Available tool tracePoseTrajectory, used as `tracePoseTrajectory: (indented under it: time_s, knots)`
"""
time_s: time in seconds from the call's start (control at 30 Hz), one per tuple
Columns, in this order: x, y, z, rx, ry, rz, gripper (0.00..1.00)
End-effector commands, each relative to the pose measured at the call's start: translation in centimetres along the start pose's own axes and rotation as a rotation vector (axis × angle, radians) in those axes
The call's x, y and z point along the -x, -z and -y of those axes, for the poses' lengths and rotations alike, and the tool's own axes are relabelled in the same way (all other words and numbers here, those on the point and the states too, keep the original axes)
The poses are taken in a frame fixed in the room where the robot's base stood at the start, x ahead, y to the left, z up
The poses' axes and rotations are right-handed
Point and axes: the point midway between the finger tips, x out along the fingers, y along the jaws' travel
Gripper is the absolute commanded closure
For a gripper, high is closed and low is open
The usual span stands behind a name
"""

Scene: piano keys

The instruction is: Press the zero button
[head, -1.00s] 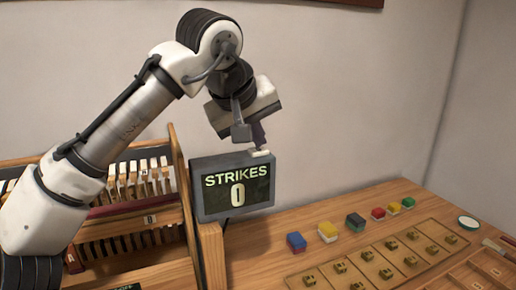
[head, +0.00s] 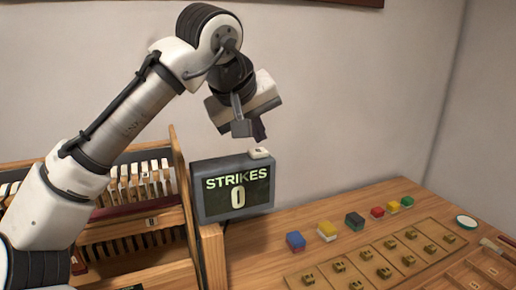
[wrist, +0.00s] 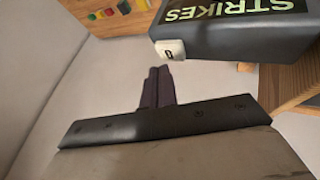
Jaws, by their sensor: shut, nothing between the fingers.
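The zero button is a small white block (head: 260,152) on the top edge of a dark grey display box (head: 202,188), near its right end. The display reads "STRIKES 0". In the wrist view the white button (wrist: 171,49) shows a dark zero mark, beside the box (wrist: 225,40). My gripper (head: 260,131) is above the button, with a visible gap between the fingertips and it. In the wrist view its dark fingers (wrist: 157,82) are together, empty, and apart from the button.
A wooden piano-key rack (head: 182,170) stands left of the display. Several coloured blocks, including a blue one (head: 295,241), lie on the wooden table (head: 255,262) to the right, near a tray of brass pieces (head: 345,281). A wall is behind.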

Motion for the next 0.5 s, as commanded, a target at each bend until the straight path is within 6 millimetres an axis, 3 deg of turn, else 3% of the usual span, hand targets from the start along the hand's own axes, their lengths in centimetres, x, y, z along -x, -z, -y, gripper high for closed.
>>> tracePoseTrajectory:
  time_s: [0.17,0.5]
  knots:
    - [0.5,0.2,-0.3,0.0,-0.001,0.0,1.0]
    - [3.2,1.7,-1.8,-0.001,-0.001,0.0,1.0]
